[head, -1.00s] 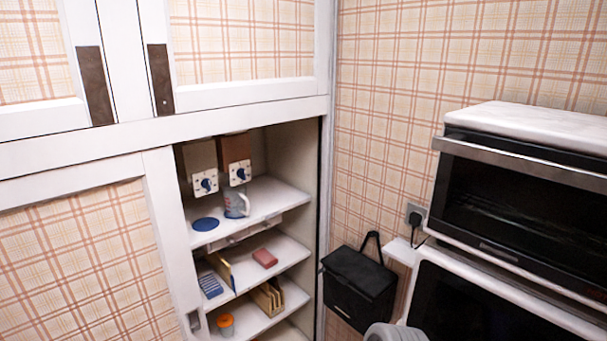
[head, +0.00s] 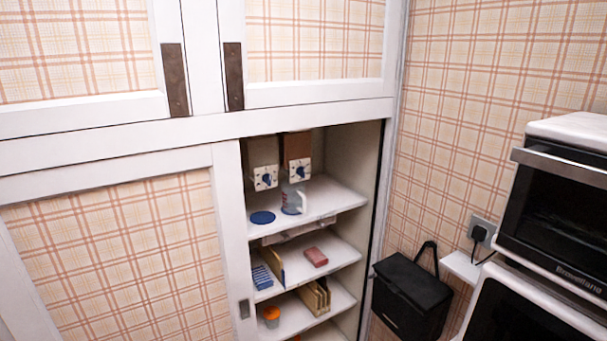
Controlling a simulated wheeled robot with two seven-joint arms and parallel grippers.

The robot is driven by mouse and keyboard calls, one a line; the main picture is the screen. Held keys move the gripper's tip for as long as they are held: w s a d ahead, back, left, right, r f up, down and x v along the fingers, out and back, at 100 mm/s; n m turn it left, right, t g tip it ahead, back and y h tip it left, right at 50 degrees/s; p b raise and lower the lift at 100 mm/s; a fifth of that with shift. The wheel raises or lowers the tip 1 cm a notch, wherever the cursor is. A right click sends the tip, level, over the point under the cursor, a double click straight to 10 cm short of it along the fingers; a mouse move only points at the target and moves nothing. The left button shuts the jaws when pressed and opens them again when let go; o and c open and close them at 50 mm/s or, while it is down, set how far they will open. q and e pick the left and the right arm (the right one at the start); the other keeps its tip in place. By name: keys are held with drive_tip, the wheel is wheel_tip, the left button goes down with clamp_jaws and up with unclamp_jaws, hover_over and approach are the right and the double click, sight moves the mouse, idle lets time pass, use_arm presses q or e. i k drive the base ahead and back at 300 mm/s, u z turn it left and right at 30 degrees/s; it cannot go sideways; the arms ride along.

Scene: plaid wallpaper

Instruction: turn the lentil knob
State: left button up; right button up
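Two dispensers hang side by side under the top of the open cupboard bay. No readable label tells which is the lentil knob. A clear mug (head: 290,200) stands on the shelf below the right knob. A blue disc (head: 262,218) lies on the shelf below the left knob. Neither of my grippers is in view.
A white sliding door (head: 226,230) covers the bay's left side. Lower shelves hold a pink block (head: 316,256), wooden dividers (head: 315,297) and an orange-lidded jar (head: 271,316). A black box (head: 410,295) hangs on the right wall, near an oven (head: 560,200).

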sight(301, 171)
drive_tip(key=u, duration=0.55)
drive_tip(key=i, duration=0.8)
drive_tip(key=u, duration=0.3)
